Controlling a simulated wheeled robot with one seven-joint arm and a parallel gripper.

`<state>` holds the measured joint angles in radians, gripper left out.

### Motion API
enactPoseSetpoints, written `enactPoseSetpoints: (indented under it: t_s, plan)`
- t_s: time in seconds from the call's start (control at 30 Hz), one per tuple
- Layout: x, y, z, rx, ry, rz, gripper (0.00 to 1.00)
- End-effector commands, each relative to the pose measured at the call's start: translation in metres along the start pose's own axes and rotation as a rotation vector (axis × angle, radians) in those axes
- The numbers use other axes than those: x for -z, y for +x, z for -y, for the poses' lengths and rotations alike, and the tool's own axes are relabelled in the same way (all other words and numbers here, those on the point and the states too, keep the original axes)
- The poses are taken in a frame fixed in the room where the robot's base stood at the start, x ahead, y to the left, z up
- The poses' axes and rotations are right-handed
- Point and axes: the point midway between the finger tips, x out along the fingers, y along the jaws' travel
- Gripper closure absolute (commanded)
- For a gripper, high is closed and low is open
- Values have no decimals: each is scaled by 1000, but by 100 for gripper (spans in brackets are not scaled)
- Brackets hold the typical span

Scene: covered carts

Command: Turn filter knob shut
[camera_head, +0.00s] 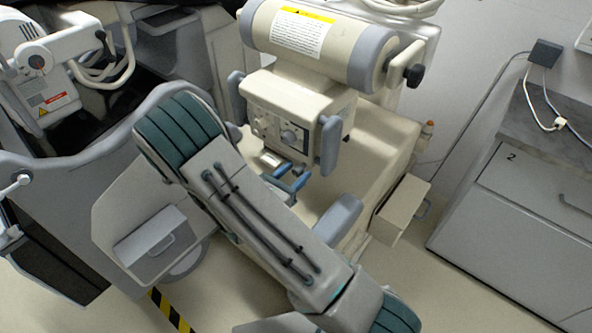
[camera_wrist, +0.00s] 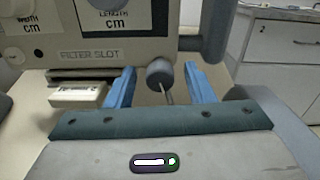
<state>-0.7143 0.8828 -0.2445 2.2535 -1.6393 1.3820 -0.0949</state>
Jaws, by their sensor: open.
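The dark grey round filter knob (camera_wrist: 158,73) sits at the lower edge of the cream machine housing in the wrist view, with a thin metal pin below it. My gripper (camera_wrist: 161,78) is open, its two blue fingers on either side of the knob. A gap shows between the knob and each finger. The "FILTER SLOT" label (camera_wrist: 90,55) is at the left, with a pale filter piece (camera_wrist: 78,96) protruding below it. In the head view my gripper (camera_head: 285,180) is under the front of the control box (camera_head: 292,105); I cannot pick out the knob there.
A grey handle (camera_head: 330,146) hangs at the control box's right side, close to my gripper. A cream box (camera_head: 401,210) juts from the machine's right side. A grey cabinet (camera_head: 520,215) stands at the right, with open floor before it.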

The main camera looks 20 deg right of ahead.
Motion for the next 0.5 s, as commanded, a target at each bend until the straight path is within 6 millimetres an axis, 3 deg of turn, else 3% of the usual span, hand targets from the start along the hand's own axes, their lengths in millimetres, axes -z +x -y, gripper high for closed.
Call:
enactPoseSetpoints:
  t_s: [0.4, 0.5]
  plan:
    - [0, 9, 0, -1, 1, 0, 52]
    - [0, 9, 0, -1, 1, 0, 80]
